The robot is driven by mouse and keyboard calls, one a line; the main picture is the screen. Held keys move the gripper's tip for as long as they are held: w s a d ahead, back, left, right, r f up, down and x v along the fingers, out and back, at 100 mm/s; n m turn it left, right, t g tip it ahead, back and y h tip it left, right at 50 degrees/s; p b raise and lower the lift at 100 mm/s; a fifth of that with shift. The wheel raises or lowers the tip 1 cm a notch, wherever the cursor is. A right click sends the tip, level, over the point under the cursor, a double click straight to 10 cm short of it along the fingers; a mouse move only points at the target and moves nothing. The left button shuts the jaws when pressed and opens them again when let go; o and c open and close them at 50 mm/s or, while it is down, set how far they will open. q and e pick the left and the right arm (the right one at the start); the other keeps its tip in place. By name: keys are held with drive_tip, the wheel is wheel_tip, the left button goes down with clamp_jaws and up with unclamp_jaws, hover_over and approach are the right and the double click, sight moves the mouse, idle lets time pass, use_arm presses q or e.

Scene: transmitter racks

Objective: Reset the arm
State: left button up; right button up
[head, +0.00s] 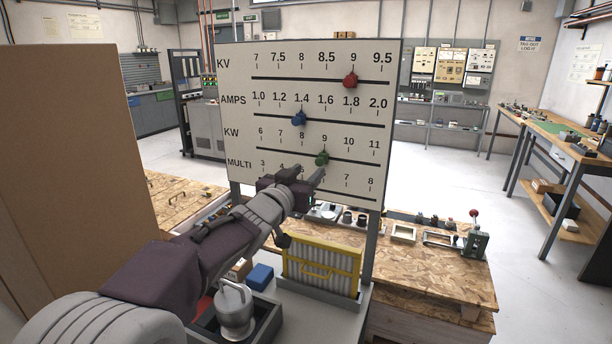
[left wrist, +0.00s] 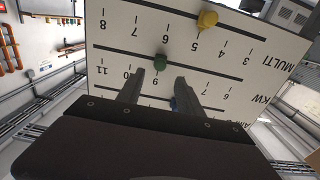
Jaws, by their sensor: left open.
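An upright white panel (head: 232,135) carries rows marked KV, AMPS, KW and MULTI. A red knob (head: 350,81) sits near 9 on KV. A blue knob (head: 299,118) sits near 1.4 on AMPS. A green knob (head: 322,158) sits near 9 on KW. My left gripper (head: 304,176) is in front of the MULTI row and hides part of it. In the left wrist view its fingers (left wrist: 160,85) are apart with nothing held. That view also shows the green knob (left wrist: 160,63) and a yellow knob (left wrist: 207,19) on the MULTI row. My right gripper is not in view.
A yellow-framed filter (head: 321,268) and a grey metal canister (head: 235,308) stand below the panel. A wooden bench (head: 425,265) with small parts is to the right. A tall brown board (head: 75,150) blocks the left. The floor at the right is open.

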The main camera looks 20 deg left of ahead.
use_arm(q)
drive_tip(key=shift+s, duration=0.15)
drive_tip(key=s+f+n+g+y+p, duration=0.1)
drive_tip(key=s+f+g+p, duration=0.35)
drive_tip(key=f, duration=0.25)
drive_tip(key=s+f+n+g+y+p, duration=0.1)
drive_tip(key=s+f+n+g+p, duration=0.15)
drive_tip(key=s+f+p, duration=0.4)
drive_tip(key=s+f+m+g+b, duration=0.1)
drive_tip(key=s+f+g, duration=0.8)
drive_tip(key=s+f, duration=0.6)
drive_tip(key=s, duration=0.3)
drive_tip(key=shift+a+m+g, duration=0.25)
drive_tip(key=shift+m+g, duration=0.05)
drive_tip(key=shift+m, duration=0.05)
